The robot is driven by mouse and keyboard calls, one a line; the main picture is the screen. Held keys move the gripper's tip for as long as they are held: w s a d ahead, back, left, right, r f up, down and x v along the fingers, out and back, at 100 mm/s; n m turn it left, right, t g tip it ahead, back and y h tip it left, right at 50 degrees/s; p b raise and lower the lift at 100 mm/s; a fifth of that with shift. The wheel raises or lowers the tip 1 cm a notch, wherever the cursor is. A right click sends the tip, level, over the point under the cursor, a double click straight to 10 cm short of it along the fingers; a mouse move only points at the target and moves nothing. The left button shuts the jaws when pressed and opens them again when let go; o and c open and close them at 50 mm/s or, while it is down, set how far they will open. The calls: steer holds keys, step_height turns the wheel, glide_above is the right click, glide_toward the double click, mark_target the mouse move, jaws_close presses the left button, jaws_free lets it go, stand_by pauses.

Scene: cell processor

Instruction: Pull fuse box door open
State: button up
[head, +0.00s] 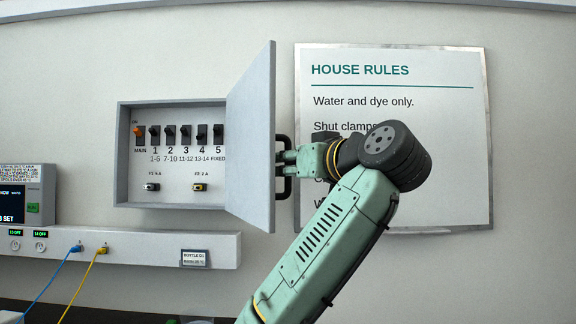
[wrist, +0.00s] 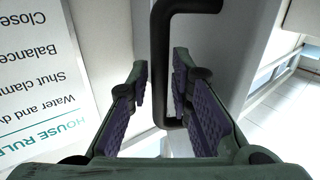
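The fuse box (head: 122,155) is on the wall in the head view, with its grey door (head: 252,140) swung well open on the right side. Its switches show inside. A black bar handle (head: 282,180) is on the door's outer face. My gripper (head: 288,163) is at this handle, to the right of the door. In the wrist view the handle (wrist: 160,70) runs between the two fingers of my gripper (wrist: 160,85). The fingers stand apart on either side of it, with narrow gaps showing. Contact at the lower bend is unclear.
A House Rules board (head: 440,140) hangs on the wall right behind my wrist. A ledge (head: 130,245) with blue and yellow cables runs below the box. A small display unit (head: 25,195) is at the far left.

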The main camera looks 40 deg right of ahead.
steer(key=shift+s, duration=0.1)
steer(key=s+a, duration=0.1)
steer(key=s, duration=1)
steer(key=shift+s+a, duration=0.3)
steer(key=shift+s, duration=0.05)
